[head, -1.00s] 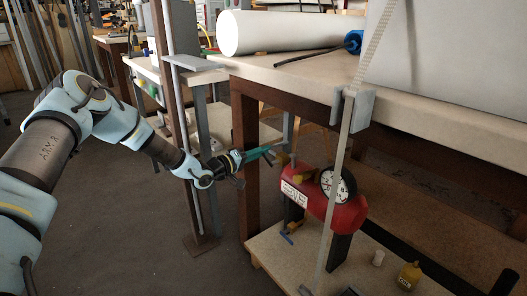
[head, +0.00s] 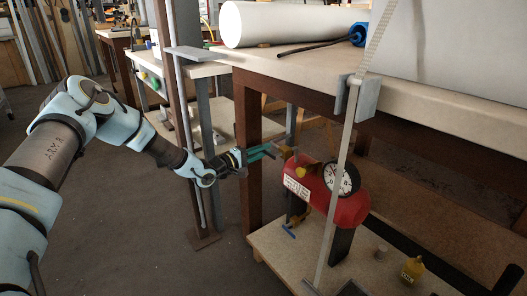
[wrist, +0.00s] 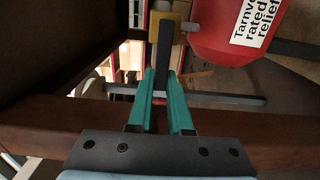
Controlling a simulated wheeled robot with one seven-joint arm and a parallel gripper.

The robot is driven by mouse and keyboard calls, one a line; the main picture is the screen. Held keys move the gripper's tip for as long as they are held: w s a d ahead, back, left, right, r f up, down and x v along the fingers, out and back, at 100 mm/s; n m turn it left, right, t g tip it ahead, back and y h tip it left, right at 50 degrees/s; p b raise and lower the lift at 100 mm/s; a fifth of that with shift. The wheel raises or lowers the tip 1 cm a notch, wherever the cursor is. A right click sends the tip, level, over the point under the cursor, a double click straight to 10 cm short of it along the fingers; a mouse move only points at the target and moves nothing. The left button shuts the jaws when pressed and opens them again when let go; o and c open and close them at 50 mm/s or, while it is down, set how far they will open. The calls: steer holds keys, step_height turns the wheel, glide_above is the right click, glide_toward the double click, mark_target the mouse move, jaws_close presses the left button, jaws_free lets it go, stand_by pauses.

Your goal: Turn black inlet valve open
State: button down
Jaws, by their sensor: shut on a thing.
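The black inlet valve's lever (wrist: 164,52) shows in the wrist view as a dark bar running down from a brass valve body (wrist: 165,17). My gripper (wrist: 161,76) has its teal fingers closed on either side of that lever. In the head view my gripper (head: 275,150) reaches in from the left, at the left end of the red tank (head: 340,208). The valve is small and partly hidden there, so I cannot read its exact angle. The tank carries a round dial gauge (head: 342,179) and a white label (head: 296,188).
The tank stands on a low shelf (head: 275,238) under a bench (head: 300,70). A brown bench leg (head: 246,160) stands close behind my gripper. A slanted metal strip (head: 338,180) crosses in front.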

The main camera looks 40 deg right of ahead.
steer(key=shift+f, duration=0.1)
steer(key=c, duration=0.8)
jaws_free()
steer(key=shift+c, duration=0.2)
steer(key=a+p, duration=0.1)
steer(key=a, duration=1)
steer(key=shift+w, duration=0.3)
